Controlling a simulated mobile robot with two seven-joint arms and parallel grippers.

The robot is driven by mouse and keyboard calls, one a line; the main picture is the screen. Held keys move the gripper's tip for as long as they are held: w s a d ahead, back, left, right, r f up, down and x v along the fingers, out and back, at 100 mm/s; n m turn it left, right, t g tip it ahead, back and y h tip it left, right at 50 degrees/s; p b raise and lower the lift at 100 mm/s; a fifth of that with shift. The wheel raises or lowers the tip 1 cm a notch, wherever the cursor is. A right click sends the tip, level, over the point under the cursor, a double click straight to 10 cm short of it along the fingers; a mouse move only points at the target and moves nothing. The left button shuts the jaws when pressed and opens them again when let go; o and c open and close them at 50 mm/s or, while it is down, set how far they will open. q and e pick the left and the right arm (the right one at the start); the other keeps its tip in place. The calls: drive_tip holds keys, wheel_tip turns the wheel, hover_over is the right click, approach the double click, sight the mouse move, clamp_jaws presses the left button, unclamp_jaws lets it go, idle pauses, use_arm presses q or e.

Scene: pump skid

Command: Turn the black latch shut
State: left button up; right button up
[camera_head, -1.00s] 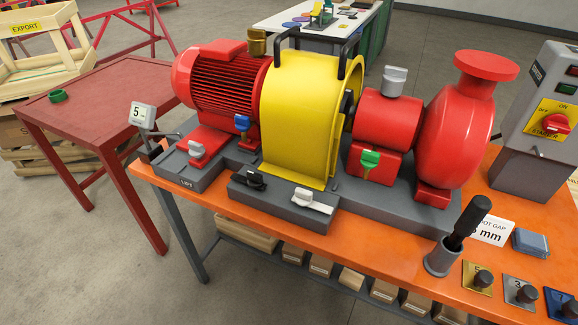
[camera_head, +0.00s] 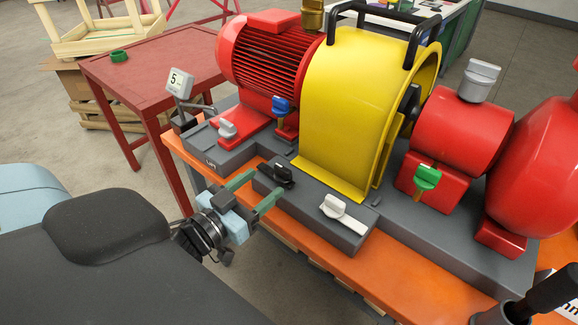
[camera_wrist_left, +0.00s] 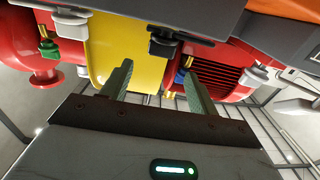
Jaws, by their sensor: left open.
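The black latch (camera_head: 281,173) sits on the grey block at the front foot of the yellow guard (camera_head: 350,110), left of a white latch (camera_head: 334,206). My left gripper (camera_head: 268,181) is open, its two greenish fingers spread in front of the black latch and apparently empty. In the left wrist view the black latch (camera_wrist_left: 166,44) shows beyond and between the fingertips (camera_wrist_left: 157,76), seemingly not touched. Its short arm lies along the block.
A blue latch (camera_head: 281,106) and a grey-white latch (camera_head: 227,129) sit near the red motor (camera_head: 268,60). A green latch (camera_head: 427,177) is on the red bearing housing. The orange bench edge (camera_head: 375,272) runs below the block.

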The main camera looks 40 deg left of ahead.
sight(280, 170)
use_arm(q)
drive_tip(key=shift+w+d+p, duration=0.15)
drive_tip(key=shift+w+p, duration=0.1)
drive_tip(key=shift+w, duration=1.65)
drive_tip(key=shift+w+d+p, duration=0.1)
drive_tip(key=shift+w+p, duration=0.15)
drive_tip(key=shift+w, duration=1.6)
clamp_jaws()
